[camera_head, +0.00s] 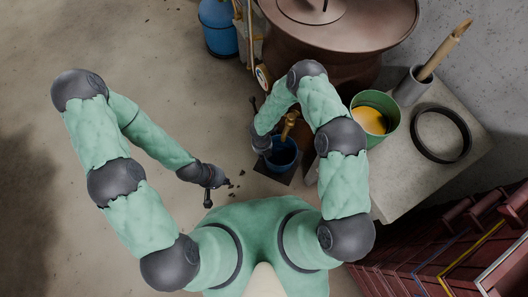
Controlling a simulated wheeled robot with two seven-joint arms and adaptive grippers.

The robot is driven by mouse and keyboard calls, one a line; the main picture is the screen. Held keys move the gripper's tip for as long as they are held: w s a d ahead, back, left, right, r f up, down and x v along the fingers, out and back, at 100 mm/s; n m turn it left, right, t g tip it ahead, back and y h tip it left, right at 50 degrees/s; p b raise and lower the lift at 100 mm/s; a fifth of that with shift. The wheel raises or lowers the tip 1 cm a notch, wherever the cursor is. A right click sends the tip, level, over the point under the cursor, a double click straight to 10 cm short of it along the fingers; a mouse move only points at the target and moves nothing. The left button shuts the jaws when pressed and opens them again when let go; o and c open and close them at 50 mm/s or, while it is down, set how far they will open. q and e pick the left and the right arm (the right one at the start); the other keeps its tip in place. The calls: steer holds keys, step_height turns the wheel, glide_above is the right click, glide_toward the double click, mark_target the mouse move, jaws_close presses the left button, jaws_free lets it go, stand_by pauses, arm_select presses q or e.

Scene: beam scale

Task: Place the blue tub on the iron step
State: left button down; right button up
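The blue tub (284,153) stands upright below the brass tap, over a dark square plate that looks like the iron step (264,169). I cannot tell from above whether the tub rests on the plate. My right gripper (264,152) is at the tub's left rim, seen from above; its fingers are mostly hidden, so I cannot tell whether it grips the rim. My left gripper (217,194) is open and empty over the floor, left of the plate, with its fingers spread.
A brass tap (290,121) and a large copper vessel (345,35) stand behind the tub. A stone block (400,190) at right bears a green bucket with yellow contents (374,117), a black ring (441,134) and a grey pot (412,86). Floor at left is clear.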

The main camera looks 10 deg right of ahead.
step_height(320, 180, up, 8)
steer(key=p, duration=0.3)
steer(key=shift+a, duration=0.3)
steer(key=shift+w+f, duration=0.1)
steer(key=shift+f, duration=0.05)
stand_by(0.7)
